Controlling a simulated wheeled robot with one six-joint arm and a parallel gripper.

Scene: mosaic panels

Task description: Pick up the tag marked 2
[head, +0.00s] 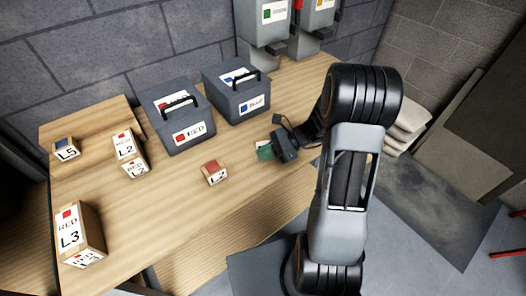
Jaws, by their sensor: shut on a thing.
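My gripper (282,146) is over the right part of the wooden table, reaching in from the right. A small green and pale piece (264,151) shows at its tip, and the gripper is shut on it. The piece is small and partly hidden by the gripper, so I cannot read any mark on it or tell whether it is the tag marked 2. I cannot tell whether it touches the table.
A small box with a red top (215,172) lies left of my gripper. Dark cases marked RED (180,146) and Blue (238,112) stand behind. Boxes marked L2 (126,146), L5 (66,149) and L3 (80,235) are left. Dispensers (264,30) stand at the back.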

